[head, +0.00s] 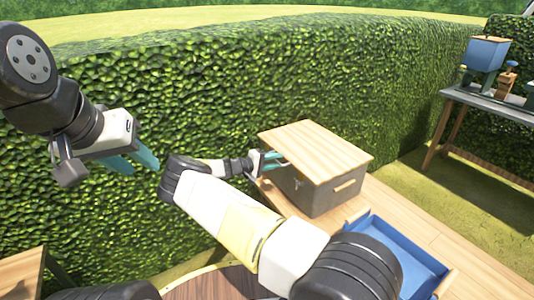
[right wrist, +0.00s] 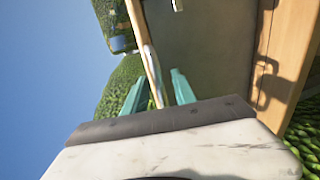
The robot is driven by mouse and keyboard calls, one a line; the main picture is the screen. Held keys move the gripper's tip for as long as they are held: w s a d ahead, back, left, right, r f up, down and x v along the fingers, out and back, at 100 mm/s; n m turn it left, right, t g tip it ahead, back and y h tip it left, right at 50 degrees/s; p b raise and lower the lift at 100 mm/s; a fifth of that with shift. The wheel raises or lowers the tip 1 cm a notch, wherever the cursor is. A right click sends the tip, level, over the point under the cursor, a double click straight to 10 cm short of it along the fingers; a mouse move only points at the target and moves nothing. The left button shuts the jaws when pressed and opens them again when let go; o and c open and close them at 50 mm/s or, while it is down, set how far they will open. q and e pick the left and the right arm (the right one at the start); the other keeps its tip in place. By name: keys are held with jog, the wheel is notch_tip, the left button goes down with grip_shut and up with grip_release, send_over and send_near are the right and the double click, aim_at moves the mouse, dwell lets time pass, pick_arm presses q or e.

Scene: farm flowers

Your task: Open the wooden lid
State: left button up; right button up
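The wooden lid (head: 315,148) is a flat light-wood board lying closed on top of a grey box (head: 333,195). My right gripper (head: 274,160) is at the lid's left edge. In the right wrist view, the lid's edge (right wrist: 150,65) runs between the two teal fingers (right wrist: 157,88), with one finger on each side. The fingers look spread, with gaps beside the edge; contact is not clear. My left gripper (head: 133,163) hangs far to the left, open and empty, in front of the hedge.
The box stands on a wooden table (head: 408,215). A blue tray (head: 400,250) is at its front, partly behind my right arm. A tall hedge (head: 230,90) stands behind. A grey table (head: 500,107) with a blue container (head: 486,53) is at the far right.

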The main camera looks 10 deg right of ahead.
grip_shut()
dwell(1.5)
